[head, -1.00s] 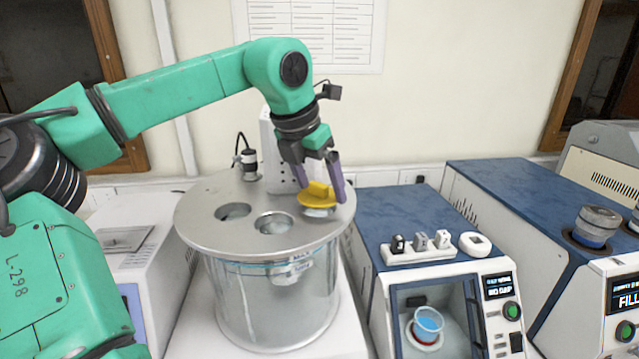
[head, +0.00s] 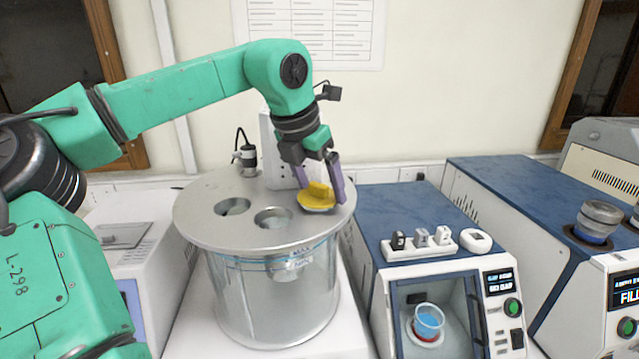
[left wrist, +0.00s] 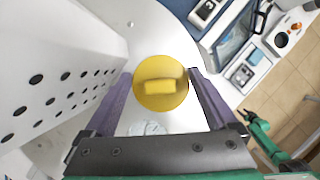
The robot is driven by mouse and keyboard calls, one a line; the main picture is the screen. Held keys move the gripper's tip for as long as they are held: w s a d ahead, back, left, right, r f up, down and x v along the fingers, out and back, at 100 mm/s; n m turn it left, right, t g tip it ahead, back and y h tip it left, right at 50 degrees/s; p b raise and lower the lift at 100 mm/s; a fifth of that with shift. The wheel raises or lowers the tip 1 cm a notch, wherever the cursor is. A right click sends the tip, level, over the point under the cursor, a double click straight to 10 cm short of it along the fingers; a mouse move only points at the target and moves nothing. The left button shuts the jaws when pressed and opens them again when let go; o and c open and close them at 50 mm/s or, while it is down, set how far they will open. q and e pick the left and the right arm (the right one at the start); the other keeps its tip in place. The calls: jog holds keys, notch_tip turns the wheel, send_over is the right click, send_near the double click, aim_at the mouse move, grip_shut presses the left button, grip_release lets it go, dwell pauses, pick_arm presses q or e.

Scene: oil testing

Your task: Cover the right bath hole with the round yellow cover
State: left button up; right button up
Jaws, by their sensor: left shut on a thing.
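The round yellow cover (head: 317,199) is at the right part of the metal bath lid (head: 205,185), at or just above its surface. My left gripper (head: 322,190) points down and is shut on the cover. In the left wrist view the cover (left wrist: 160,95) shows as a disc with a raised bar grip, between the purple fingers (left wrist: 160,92). Two open holes show in the lid, a left hole (head: 233,208) and a middle hole (head: 273,217). I cannot tell whether another hole lies under the cover.
A white perforated column (left wrist: 60,80) stands close beside the left gripper. A blue-topped machine (head: 400,215) is close on the right, with a white rack (head: 419,247) on top.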

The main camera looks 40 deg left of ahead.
aim_at(310, 201)
pick_arm(q)
jog(key=shift+f, duration=0.25)
jog(key=o, duration=1)
jog(key=shift+p+v, duration=1.85)
jog(key=shift+v, duration=1.8)
jog(key=p+v, duration=0.2)
jog(key=v, duration=0.1)
jog(key=shift+s+r, duration=0.15)
jog(key=shift+r, duration=0.2)
jog(key=shift+d, duration=0.1)
